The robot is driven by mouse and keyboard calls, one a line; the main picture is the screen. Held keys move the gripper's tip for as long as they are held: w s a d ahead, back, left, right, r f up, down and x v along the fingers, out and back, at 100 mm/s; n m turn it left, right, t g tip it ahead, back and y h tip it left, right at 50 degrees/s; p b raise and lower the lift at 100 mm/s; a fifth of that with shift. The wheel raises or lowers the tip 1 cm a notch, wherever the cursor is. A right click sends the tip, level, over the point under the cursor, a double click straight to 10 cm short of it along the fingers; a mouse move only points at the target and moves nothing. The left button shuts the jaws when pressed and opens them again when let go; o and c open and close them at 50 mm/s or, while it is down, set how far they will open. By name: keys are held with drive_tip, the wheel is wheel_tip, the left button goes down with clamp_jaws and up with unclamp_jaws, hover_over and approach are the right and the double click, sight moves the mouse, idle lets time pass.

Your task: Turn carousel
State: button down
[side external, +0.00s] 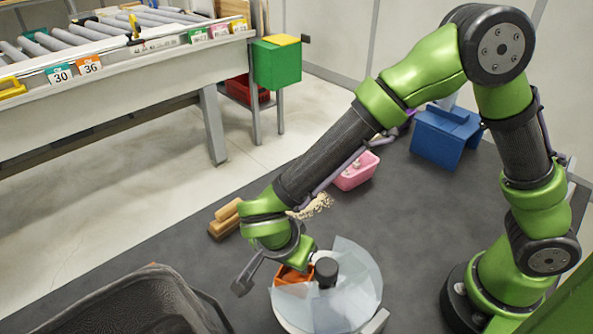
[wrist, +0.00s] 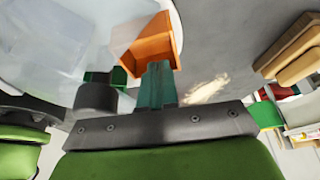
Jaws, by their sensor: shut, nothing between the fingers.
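The carousel is a round, pale turntable (side external: 360,300) with clear, bluish sector panels, low on the dark mat. It also shows in the wrist view (wrist: 40,45) at the upper left. A dark, short cylinder (side external: 325,271) stands near its middle. An orange open compartment (side external: 291,276) sits on its left side and shows in the wrist view (wrist: 152,46). My gripper (wrist: 157,68) is shut and empty, its teal fingers overlapping the orange compartment's near edge; I cannot tell whether they touch it. In the side view the fingers are mostly hidden beside the carousel.
A black bin (side external: 130,300) stands at the front left. Tan blocks (side external: 225,218) lie left of my wrist. A pink tray (side external: 356,172) and a blue holder (side external: 444,137) stand behind. A roller conveyor (side external: 110,75) is at the back left. The mat between is mostly clear.

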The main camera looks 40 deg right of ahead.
drive_tip(key=shift+d, duration=0.1)
drive_tip(key=d+m, duration=0.1)
drive_tip(key=m+g, duration=0.1)
drive_tip(key=m, duration=0.1)
drive_tip(key=d+m, duration=0.1)
drive_tip(key=m, duration=0.1)
drive_tip(key=shift+w+d+g, duration=0.1)
drive_tip(key=shift+d+g, duration=0.2)
drive_tip(key=shift+g, duration=0.1)
drive_tip(key=d+m, duration=0.1)
drive_tip(key=m+g, duration=0.1)
drive_tip(key=m, duration=0.1)
drive_tip(key=shift+s+d, duration=0.25)
drive_tip(key=shift+d, duration=0.1)
drive_tip(key=shift+s+d+m+g, duration=0.25)
drive_tip(key=shift+d+m+g, duration=0.2)
drive_tip(key=shift+m, duration=0.55)
drive_tip(key=shift+d, duration=0.1)
